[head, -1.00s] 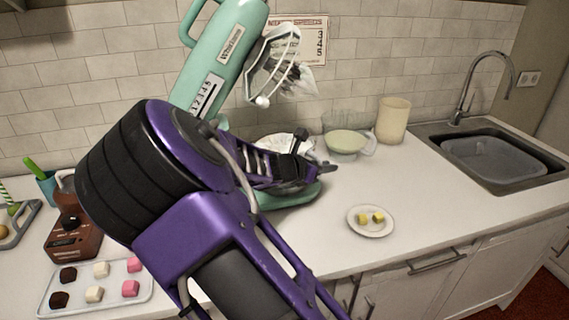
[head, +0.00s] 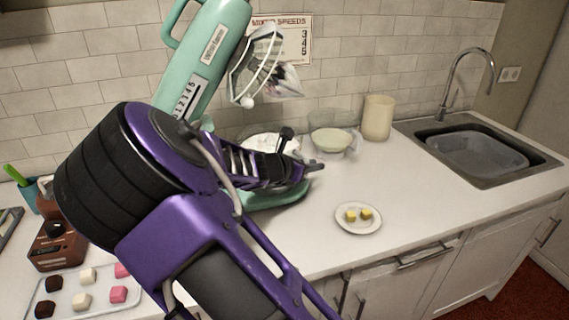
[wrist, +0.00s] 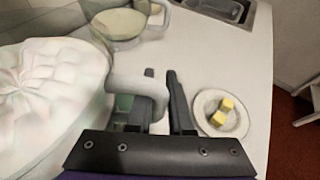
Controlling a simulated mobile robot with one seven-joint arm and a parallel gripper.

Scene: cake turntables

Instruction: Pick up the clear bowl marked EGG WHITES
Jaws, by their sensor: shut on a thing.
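A large clear bowl (wrist: 75,128) with white, peaked, whipped-looking contents fills the left of the wrist view. In the head view the white contents (head: 268,143) show partly behind my arm, below the mixer head. No EGG WHITES marking is readable. My gripper (wrist: 160,82) is shut on the bowl's grey handle (wrist: 136,84), which passes between the two dark fingers. In the head view my gripper (head: 308,166) is at the bowl's right side. A second clear bowl (head: 331,139) with pale cream contents stands behind and to the right, apart from my gripper.
The green stand mixer (head: 210,55) with its whisk (head: 256,62) rises above the held bowl. A plate (head: 358,229) with yellow cubes lies at right. A cream canister (head: 377,118) and sink (head: 480,152) stand farther right. A sweets tray (head: 66,309) is at front left.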

